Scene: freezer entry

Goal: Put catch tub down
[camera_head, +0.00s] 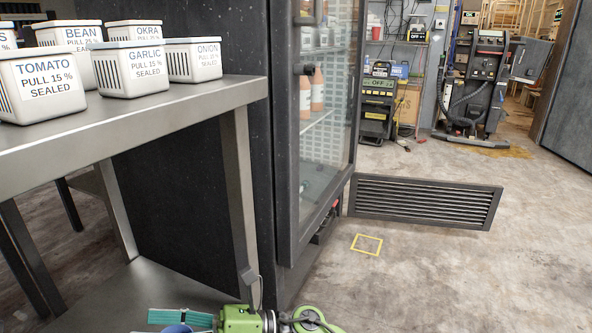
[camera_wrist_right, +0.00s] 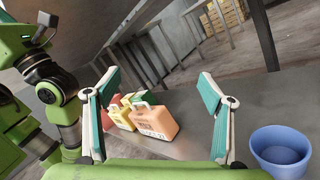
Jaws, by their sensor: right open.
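A blue round tub (camera_wrist_right: 281,149), likely the catch tub, stands on a grey metal surface at the right of the right wrist view. A sliver of its blue rim (camera_head: 177,329) shows at the bottom edge of the head view. My right gripper (camera_wrist_right: 160,100) is open with its teal-padded fingers spread. The tub is outside the right-hand finger, apart from it, and nothing is held between the fingers. In the head view my right gripper (camera_head: 180,318) is at the bottom, by the low steel shelf. My left gripper is not in view.
Orange (camera_wrist_right: 155,121) and yellow (camera_wrist_right: 122,113) handled containers stand beyond my right fingers. Labelled white bins (camera_head: 130,68) line the steel table (camera_head: 150,118). A glass-door freezer (camera_head: 325,130), a floor grille (camera_head: 425,200) and a yellow floor square (camera_head: 367,244) are to the right.

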